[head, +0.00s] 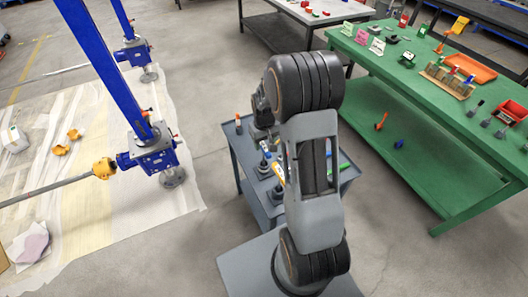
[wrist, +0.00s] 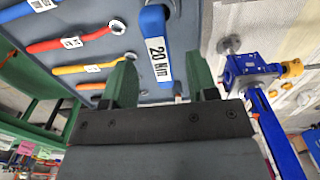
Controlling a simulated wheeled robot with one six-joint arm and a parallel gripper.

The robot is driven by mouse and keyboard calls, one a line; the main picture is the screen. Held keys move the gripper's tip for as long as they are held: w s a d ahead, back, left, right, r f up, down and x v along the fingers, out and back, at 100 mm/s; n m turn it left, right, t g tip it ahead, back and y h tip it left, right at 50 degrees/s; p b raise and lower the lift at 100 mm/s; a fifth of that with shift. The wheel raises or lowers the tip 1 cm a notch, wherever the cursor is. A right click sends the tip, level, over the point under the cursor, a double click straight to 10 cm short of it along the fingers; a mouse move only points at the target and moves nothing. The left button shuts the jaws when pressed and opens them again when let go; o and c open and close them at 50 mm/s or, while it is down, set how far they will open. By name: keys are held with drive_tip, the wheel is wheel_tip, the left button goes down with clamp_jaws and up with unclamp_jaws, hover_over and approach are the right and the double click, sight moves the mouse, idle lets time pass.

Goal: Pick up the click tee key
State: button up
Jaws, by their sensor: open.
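In the wrist view a blue tool with a white "20 Nm" label (wrist: 157,47) points down the picture between my fingers; it appears to be the click tee key. My gripper (wrist: 163,80) is open, with one green finger on each side of the tool's lower end. I cannot tell how far above it the fingers are, and no grip on it shows. In the head view my arm hides most of the gripper and this tool.
Beside it on the grey cart top (head: 346,173) lie a red-handled wrench (wrist: 75,42), a yellow-orange wrench (wrist: 82,69) and a blue-handled one (wrist: 28,9). A blue screw jack (head: 152,150) stands to the left. A green workbench (head: 440,115) stands to the right.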

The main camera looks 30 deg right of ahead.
sight(264, 146)
drive_tip(key=shift+w+f+p, duration=0.2)
drive_tip(key=shift+f+p, duration=0.45)
drive_tip(key=shift+f, duration=1.9)
drive_tip(key=shift+c, duration=0.3)
clamp_jaws()
